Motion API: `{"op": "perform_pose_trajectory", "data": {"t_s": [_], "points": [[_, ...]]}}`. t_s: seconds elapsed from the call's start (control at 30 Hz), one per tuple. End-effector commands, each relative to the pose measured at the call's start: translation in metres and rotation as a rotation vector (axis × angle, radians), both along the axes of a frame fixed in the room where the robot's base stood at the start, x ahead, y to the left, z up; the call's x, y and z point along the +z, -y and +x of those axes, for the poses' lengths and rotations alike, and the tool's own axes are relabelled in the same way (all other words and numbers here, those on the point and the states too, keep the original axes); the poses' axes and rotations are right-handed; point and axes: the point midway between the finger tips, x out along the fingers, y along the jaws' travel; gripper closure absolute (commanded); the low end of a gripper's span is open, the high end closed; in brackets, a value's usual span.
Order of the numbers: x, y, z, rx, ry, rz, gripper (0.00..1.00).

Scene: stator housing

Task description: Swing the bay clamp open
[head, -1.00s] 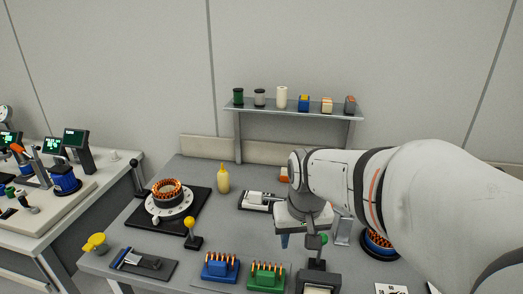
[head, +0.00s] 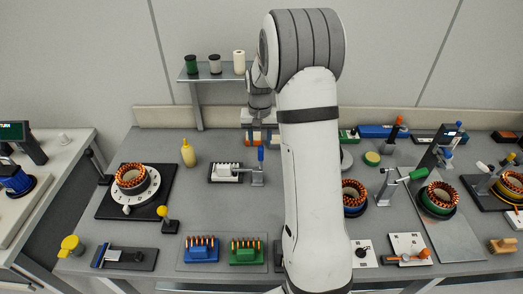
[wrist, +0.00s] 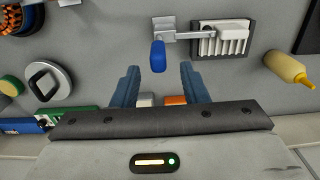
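A toggle clamp with an upright blue handle (head: 261,154) stands on a grey bracket (head: 258,179), at the right end of a white finned block (head: 226,169) on a dark base. In the wrist view, the blue handle (wrist: 158,55) lies just ahead of my fingertips, and the clamp's arm (wrist: 190,36) reaches to the white block (wrist: 222,42). My gripper (wrist: 160,70) is open with blue fingers and holds nothing; contact with the handle cannot be told. In the head view, my arm hides most of the gripper.
A green-handled clamp (head: 417,174) stands at the right by a copper-wound stator (head: 439,197). A yellow bottle (head: 188,153) is left of the white block. A shelf with spools (head: 215,75) is at the back. Green and blue blocks (head: 202,248) stand in front.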

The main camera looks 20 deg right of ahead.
Motion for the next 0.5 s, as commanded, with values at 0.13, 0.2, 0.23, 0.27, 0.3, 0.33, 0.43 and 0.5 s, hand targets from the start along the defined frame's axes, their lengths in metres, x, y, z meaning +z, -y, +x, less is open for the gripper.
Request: {"op": "perform_pose_trajectory", "data": {"t_s": [0.13,0.2,0.23,0.27,0.3,0.33,0.43,0.5], "points": [[-0.031,0.002,-0.001,-0.004,-0.003,0.0,0.6],[-0.043,0.002,-0.001,-0.005,-0.002,0.001,0.6],[-0.047,0.003,-0.001,-0.005,-0.002,0.001,0.6],[-0.051,0.003,-0.001,-0.006,-0.002,0.001,0.6],[-0.055,0.003,-0.001,-0.006,-0.002,0.001,0.6],[-0.057,0.003,-0.001,-0.006,-0.002,0.001,0.6],[-0.061,0.003,-0.001,-0.007,-0.001,0.0,0.6],[-0.06,0.003,-0.001,-0.007,0.0,0.0,0.6]]}}
